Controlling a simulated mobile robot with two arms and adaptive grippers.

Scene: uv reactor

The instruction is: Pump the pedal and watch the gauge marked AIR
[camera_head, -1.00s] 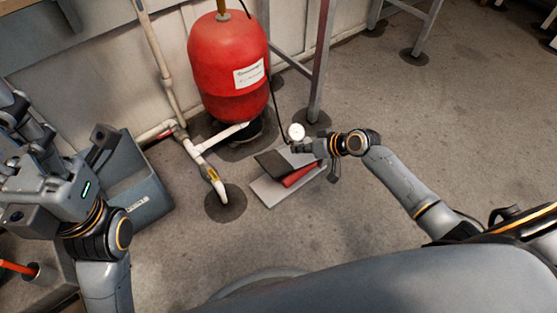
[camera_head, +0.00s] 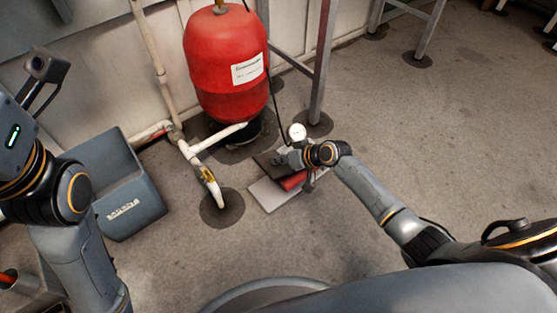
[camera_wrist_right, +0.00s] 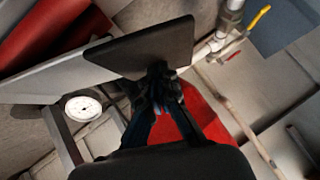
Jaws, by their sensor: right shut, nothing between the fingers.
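The foot pump stands on the floor, with a black pedal (camera_head: 266,160), a red cylinder (camera_head: 293,181) and a light grey base plate (camera_head: 266,196). My right gripper (camera_head: 285,158) is shut and empty at the pedal and covers part of it. In the right wrist view the fingertips (camera_wrist_right: 159,76) overlap the near edge of the black pedal (camera_wrist_right: 150,45); I cannot tell whether they press on it. A round white gauge (camera_head: 297,131) is just behind the gripper and also shows in the wrist view (camera_wrist_right: 83,107). Its marking and needle are too small to read. My left gripper's fingers are outside the picture.
A red tank (camera_head: 226,70) stands behind the pump, with white pipes (camera_head: 207,178) and a yellow-handled valve to its left. A grey bin (camera_head: 125,190) is at the left. A metal frame leg (camera_head: 321,65) rises behind the gauge.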

